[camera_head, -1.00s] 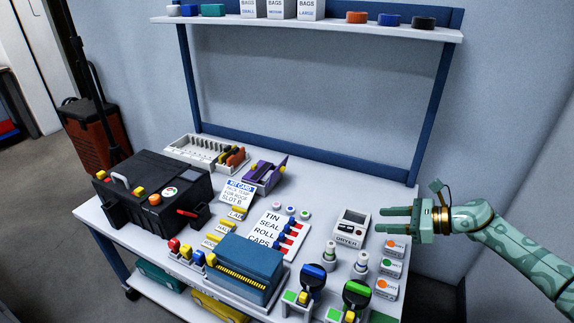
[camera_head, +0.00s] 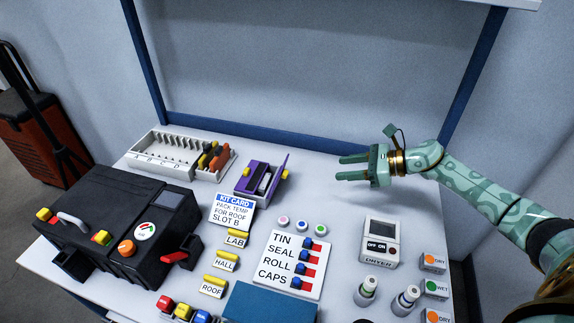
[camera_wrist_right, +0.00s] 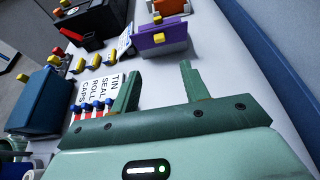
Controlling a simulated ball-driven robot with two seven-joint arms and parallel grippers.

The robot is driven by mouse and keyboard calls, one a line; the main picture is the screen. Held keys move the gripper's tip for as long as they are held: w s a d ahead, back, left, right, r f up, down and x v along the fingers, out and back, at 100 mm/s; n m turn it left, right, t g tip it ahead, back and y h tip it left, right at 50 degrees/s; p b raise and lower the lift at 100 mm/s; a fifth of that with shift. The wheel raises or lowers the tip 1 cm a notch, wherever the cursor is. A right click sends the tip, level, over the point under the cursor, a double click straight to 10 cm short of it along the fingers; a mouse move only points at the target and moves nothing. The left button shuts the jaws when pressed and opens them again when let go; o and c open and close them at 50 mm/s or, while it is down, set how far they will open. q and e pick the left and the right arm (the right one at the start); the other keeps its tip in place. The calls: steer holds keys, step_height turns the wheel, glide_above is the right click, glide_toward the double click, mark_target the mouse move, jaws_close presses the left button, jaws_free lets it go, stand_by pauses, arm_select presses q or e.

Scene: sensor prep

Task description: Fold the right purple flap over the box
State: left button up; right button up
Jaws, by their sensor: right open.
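The purple box (camera_head: 244,188) stands on the table near the back, left of my right gripper. Its right purple flap (camera_head: 279,172) stands up and leans outward, with a yellow tab (camera_head: 285,174) on its outer side. Something pale and dark lies inside the box. In the right wrist view the purple flap side (camera_wrist_right: 176,37) with its yellow tab shows beyond my fingers. My right gripper (camera_head: 340,168) is open and empty, to the right of the flap and apart from it; its fingers (camera_wrist_right: 158,75) point toward the box. My left gripper is not in view.
A white lettered rack (camera_head: 160,155) stands left of the box. The kit card (camera_head: 233,207) and TIN SEAL ROLL CAPS card (camera_head: 293,262) lie in front. The dryer (camera_head: 380,240) stands at front right. The table between box and gripper is clear.

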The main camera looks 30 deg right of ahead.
steer(key=b, duration=0.3)
glide_toward(281, 176)
steer(key=w+f, duration=0.1)
steer(key=w, duration=0.1)
arm_select(q)
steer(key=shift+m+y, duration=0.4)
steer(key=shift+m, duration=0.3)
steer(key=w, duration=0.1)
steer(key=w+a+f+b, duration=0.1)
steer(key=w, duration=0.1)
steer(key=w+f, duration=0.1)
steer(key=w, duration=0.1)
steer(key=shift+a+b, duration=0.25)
steer(key=shift+b, duration=0.05)
arm_select(e)
steer(key=x, duration=0.4)
steer(key=shift+w+a+f, duration=0.2)
steer(key=shift+w, duration=0.05)
steer(key=c, duration=1)
